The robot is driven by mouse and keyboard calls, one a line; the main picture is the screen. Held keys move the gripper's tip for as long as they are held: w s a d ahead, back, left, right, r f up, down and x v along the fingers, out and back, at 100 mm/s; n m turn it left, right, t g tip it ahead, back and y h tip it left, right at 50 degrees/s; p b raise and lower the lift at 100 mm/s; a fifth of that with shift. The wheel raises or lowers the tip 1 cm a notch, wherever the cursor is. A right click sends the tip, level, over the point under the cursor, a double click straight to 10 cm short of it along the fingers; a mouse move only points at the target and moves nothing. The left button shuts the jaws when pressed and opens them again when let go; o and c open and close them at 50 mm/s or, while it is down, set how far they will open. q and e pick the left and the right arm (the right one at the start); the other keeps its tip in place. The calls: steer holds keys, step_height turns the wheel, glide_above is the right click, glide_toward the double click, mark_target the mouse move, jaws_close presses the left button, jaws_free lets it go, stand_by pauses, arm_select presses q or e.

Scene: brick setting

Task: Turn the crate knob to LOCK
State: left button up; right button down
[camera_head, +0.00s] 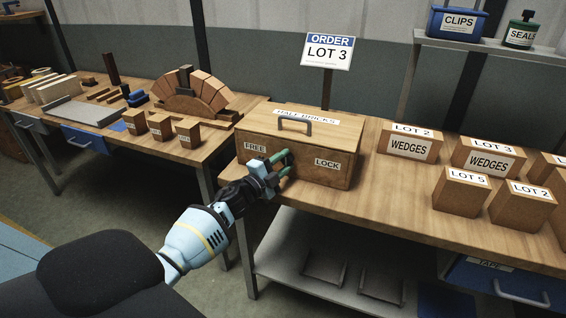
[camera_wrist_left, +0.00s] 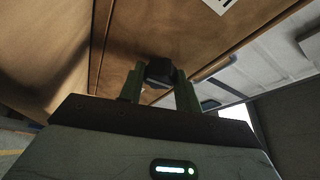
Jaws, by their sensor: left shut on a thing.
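The wooden crate (camera_head: 335,135) stands on the workbench with its lid on and a grey handle on top. Its front carries a FREE label (camera_head: 255,148) at left and a LOCK label (camera_head: 327,164) at right. My left gripper (camera_head: 284,163) is at the crate's front between the two labels. In the left wrist view its green fingers (camera_wrist_left: 161,92) are shut on the dark knob (camera_wrist_left: 160,71), against the wooden face. The gripper hides the knob in the head view, and I cannot tell which label the knob points to. My right gripper is not in view.
A sign reading ORDER LOT 3 (camera_head: 327,50) stands behind the crate. Several labelled wedge boxes (camera_head: 408,141) stand to the right. A brick arch (camera_head: 190,92) and small blocks sit on the left bench. Bench top (camera_head: 385,195) right of the crate is clear.

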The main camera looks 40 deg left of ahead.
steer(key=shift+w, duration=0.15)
arm_select(q)
steer(key=o, duration=1)
steer(key=shift+c, duration=0.2)
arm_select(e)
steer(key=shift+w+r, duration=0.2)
arm_select(q)
steer(key=shift+s, duration=0.1)
steer(key=s+a, duration=0.1)
steer(key=s, duration=0.6)
steer(key=shift+s+f, duration=0.25)
steer(key=shift+f, duration=0.2)
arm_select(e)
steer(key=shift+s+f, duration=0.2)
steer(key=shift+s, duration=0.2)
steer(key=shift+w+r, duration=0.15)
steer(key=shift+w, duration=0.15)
